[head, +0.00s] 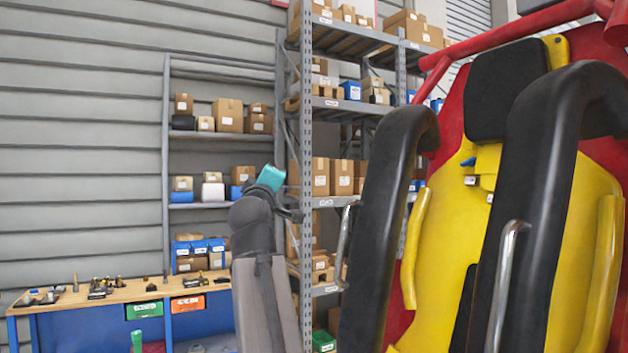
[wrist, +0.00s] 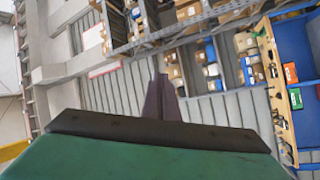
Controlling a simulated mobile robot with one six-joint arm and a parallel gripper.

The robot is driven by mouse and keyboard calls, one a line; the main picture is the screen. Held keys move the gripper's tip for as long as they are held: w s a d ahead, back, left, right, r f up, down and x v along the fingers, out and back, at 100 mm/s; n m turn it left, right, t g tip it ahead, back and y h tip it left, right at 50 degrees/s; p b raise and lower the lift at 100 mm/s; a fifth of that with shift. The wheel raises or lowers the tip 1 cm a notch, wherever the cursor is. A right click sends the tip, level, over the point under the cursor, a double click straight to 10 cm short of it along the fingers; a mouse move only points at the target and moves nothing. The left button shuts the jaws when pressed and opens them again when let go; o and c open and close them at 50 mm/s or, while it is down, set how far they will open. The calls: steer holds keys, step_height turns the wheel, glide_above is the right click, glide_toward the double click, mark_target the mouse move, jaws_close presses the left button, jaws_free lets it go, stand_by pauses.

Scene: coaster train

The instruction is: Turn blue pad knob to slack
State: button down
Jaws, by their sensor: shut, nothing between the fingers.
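A yellow and red coaster seat (head: 450,235) with black padded restraints fills the right of the head view. No seat or knob shows in the wrist view.
A black restraint (head: 385,220) with a metal handle (head: 344,240) stands between my gripper and the backrest. Metal shelves (head: 302,130) with boxes stand behind. A wooden-topped workbench (head: 130,292) with tools is at the lower left.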

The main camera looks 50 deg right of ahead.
steer(key=w+a+m+t+y+b, duration=0.1)
steer(key=w+a+m+t+y, duration=0.2)
steer(key=a, duration=0.8)
steer(key=shift+w+f+m+t+y, duration=0.3)
steer(key=shift+w+t+y, duration=0.2)
steer(key=shift+w+t, duration=0.7)
steer(key=shift+d, duration=0.1)
